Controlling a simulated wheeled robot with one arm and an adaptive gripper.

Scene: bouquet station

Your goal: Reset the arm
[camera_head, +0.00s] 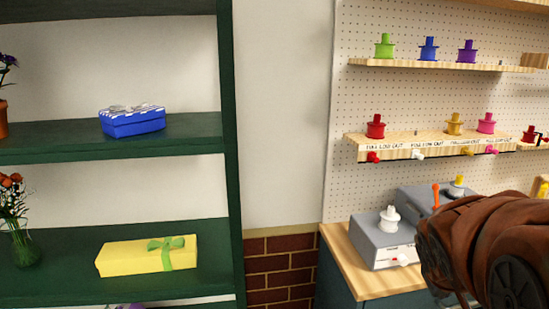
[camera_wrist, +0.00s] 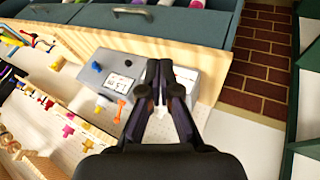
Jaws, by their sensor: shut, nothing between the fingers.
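My gripper (camera_wrist: 159,75) shows in the wrist view with its two dark fingers together and nothing between them. It hangs over the wooden counter, in front of a grey box (camera_wrist: 186,80). In the head view my brown-covered arm (camera_head: 480,245) fills the lower right, and the gripper itself is not clearly seen there. The arm covers part of the counter and of the grey boxes.
A grey box (camera_head: 375,243) with a white spool stands on the counter (camera_head: 350,265). Pegboard shelves (camera_head: 440,66) hold coloured spools. A green shelf unit (camera_head: 228,150) at left bears a blue gift box (camera_head: 132,122) and a yellow gift box (camera_head: 145,256).

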